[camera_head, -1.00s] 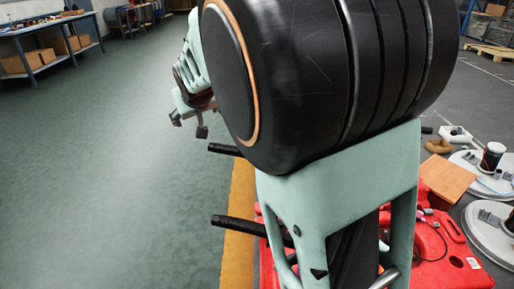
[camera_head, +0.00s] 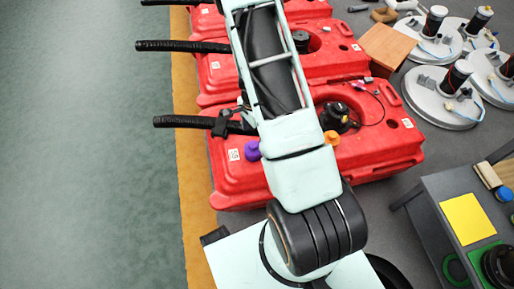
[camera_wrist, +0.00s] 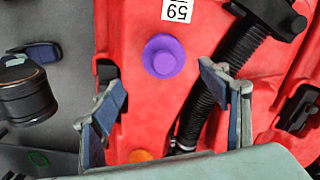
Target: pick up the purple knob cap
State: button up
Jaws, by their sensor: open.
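The purple knob cap (camera_head: 252,150) sits on the near red tank (camera_head: 232,185), just left of my arm in the head view. In the wrist view the purple knob cap (camera_wrist: 163,56) is a round two-tier knob on the red surface, below a white label marked 59. My gripper (camera_wrist: 158,92) is open and empty, its blue-padded fingers apart on either side. The cap shows beyond the fingertips, roughly centred in the gap, and not held. In the head view my arm hides the gripper.
An orange cap (camera_head: 332,138) is on the same tank; it also shows in the wrist view (camera_wrist: 141,156). A black ribbed hose (camera_wrist: 218,90) runs beside the right finger. Grey discs (camera_head: 440,97) and a dark table (camera_head: 445,190) stand to the right. Green floor on the left is clear.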

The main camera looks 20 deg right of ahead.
aim_at(253, 145)
notch_tip(253, 145, down, 5)
jog(key=shift+r+b, duration=0.1)
jog(key=shift+b, duration=0.6)
jog(key=f, duration=0.1)
jog(key=f+b, duration=0.1)
jog(key=f, duration=0.1)
jog(key=f+b, duration=0.1)
jog(key=f, duration=0.1)
jog(key=shift+w+f, duration=0.1)
jog(key=shift+w, duration=0.2)
jog(key=c, duration=1.2)
jog(key=shift+c, duration=0.2)
